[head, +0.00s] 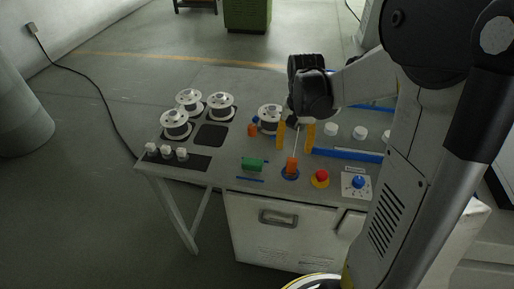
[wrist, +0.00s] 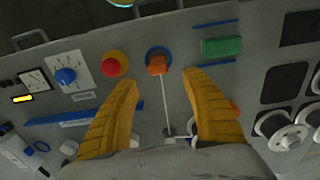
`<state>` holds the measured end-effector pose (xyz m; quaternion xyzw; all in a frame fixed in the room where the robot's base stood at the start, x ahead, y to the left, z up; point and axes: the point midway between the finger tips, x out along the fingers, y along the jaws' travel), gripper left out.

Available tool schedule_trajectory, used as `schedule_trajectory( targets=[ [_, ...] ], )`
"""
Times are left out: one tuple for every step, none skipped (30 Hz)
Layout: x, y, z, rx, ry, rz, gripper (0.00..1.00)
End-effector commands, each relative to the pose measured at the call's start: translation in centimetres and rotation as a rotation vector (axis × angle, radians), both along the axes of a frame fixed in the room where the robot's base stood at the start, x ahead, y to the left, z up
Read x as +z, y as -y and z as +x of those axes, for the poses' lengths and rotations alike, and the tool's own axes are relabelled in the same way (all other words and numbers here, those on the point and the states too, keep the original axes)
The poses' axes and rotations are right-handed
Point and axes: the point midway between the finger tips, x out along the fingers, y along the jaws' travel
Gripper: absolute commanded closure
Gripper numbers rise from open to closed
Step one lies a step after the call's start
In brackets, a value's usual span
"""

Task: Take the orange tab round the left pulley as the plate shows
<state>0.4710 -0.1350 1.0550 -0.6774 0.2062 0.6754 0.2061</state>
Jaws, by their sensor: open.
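The orange tab (head: 291,163) stands upright on a blue round base near the table's front edge; it also shows in the wrist view (wrist: 157,65). A thin pale line runs from the tab back under my gripper. My gripper (head: 295,147) is open above and just behind the tab, its yellow fingers apart. In the wrist view the tab lies just beyond the space between the fingertips (wrist: 158,82), with nothing held. Small white round parts (head: 331,129) stand right of my gripper; I cannot tell which is the left pulley. The plate's drawing is not readable.
A red button (head: 320,177) and a blue knob (head: 358,182) stand right of the tab, a green block (head: 251,164) left. White spools (head: 221,105) and small white knobs (head: 167,151) fill the table's left. A spool (head: 269,117) stands close beside my gripper.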

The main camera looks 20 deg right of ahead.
Motion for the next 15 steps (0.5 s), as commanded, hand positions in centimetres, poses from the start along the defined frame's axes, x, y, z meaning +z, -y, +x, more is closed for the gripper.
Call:
schedule_trajectory(
  targets=[
    [-0.7,0.1,0.0,-0.004,-0.004,0.001,0.44],
    [-1.2,0.1,0.0,-0.005,-0.005,0.001,0.44],
    [-2.0,0.1,0.0,-0.005,-0.005,0.001,0.44],
    [-2.6,0.1,0.0,-0.004,-0.005,0.001,0.44],
    [-3.1,0.1,0.0,-0.004,-0.005,0.002,0.44],
    [-3.8,0.1,0.0,-0.004,-0.004,0.001,0.44],
    [-4.2,0.1,0.0,-0.004,-0.004,0.001,0.44],
    [-4.6,0.1,0.0,-0.004,-0.004,0.001,0.44],
    [-5.1,0.1,0.0,-0.003,-0.004,0.001,0.44],
    [-5.3,0.1,0.0,-0.003,-0.004,0.001,0.44],
    [-5.5,0.1,0.0,-0.003,-0.004,0.001,0.44],
    [-5.6,0.1,0.0,-0.003,-0.004,0.001,0.44],
    [-5.8,0.1,0.0,-0.003,-0.003,0.001,0.44],
    [-5.9,0.1,0.0,-0.003,-0.003,0.001,0.44],
    [-6.3,0.1,0.0,-0.003,-0.003,0.001,0.44]
  ],
)
